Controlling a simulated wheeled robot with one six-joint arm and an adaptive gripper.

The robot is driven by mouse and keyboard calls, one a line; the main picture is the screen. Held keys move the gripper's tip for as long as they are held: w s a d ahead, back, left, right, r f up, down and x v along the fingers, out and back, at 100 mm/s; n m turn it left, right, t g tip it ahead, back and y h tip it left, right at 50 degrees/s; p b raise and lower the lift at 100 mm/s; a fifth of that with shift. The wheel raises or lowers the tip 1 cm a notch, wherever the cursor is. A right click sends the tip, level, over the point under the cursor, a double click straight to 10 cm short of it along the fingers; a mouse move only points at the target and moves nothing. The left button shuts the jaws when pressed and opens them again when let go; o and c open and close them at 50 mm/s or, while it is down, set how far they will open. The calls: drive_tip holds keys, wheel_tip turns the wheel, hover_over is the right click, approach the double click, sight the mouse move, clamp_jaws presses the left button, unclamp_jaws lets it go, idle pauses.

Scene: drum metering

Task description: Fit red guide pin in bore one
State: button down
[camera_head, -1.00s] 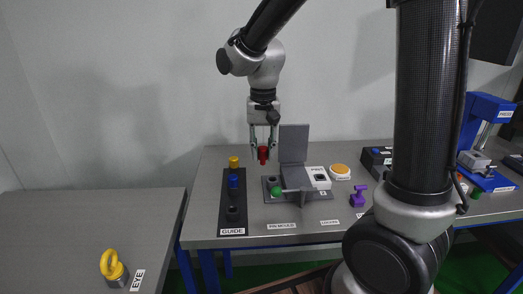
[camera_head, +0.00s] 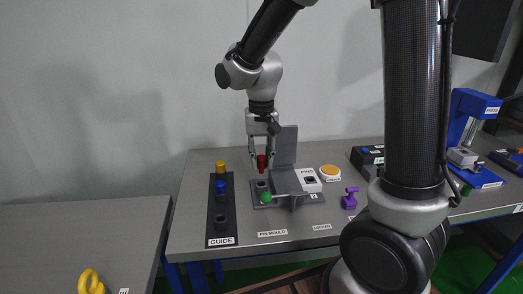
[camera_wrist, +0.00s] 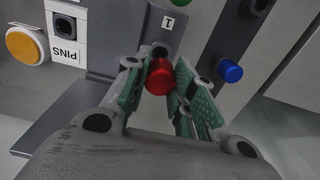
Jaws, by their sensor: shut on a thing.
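The red guide pin (camera_head: 262,163) is upright in my gripper (camera_head: 261,158), just above the left end of the grey pin mould (camera_head: 318,198). In the wrist view the red pin's round top (camera_wrist: 158,81) sits between the green-padded fingertips (camera_wrist: 158,72), which are shut on it. A dark bore (camera_head: 262,183) lies below the pin in the head view. In the wrist view a label reading 1 (camera_wrist: 169,22) is beside a dark bore (camera_wrist: 167,48), partly hidden by the pin. I cannot see the pin's lower end touching the bore.
The mould's grey lid (camera_head: 286,145) stands raised close right of my gripper. A green knob (camera_head: 266,197) is at the mould's front. The black guide rack (camera_head: 221,230) with yellow (camera_head: 220,167) and blue pins (camera_head: 221,187) is left. A white PINS block (camera_head: 309,186) stands right.

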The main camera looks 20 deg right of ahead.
sight(261, 157)
drive_tip(key=shift+f, duration=1.35)
drive_tip(key=shift+f, duration=1.65)
drive_tip(key=c, duration=1.1)
unclamp_jaws()
wheel_tip(261, 157, up, 12)
